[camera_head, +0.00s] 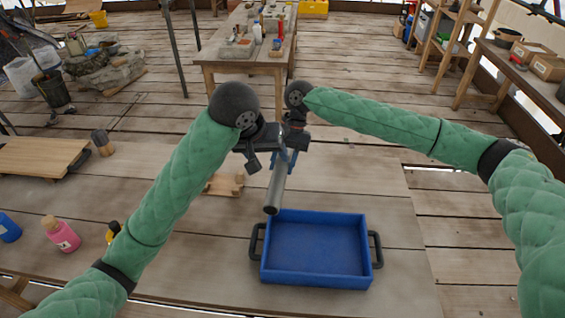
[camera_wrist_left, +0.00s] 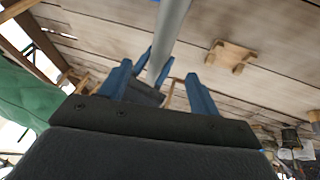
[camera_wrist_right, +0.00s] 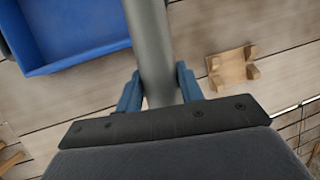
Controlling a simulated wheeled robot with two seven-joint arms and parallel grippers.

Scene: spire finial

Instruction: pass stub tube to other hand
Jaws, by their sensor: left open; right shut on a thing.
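The stub tube (camera_head: 276,187) is a grey metal cylinder held above the table, its near end pointing down toward the blue tray. My right gripper (camera_head: 294,150) is shut on the tube; in the right wrist view the tube (camera_wrist_right: 152,50) runs up from between the blue fingers (camera_wrist_right: 158,92). My left gripper (camera_head: 266,158) is open beside the right one, close to the tube. In the left wrist view the tube (camera_wrist_left: 170,35) passes between the spread blue fingers (camera_wrist_left: 160,90), apart from them as far as I can see.
A blue tray (camera_head: 315,282) with dark handles stands on the table below. A small wooden cradle (camera_head: 225,184) lies behind the tube. A pink bottle (camera_head: 62,234), a blue container (camera_head: 8,228) and a wooden board (camera_head: 38,157) are at left. The table's right side is clear.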

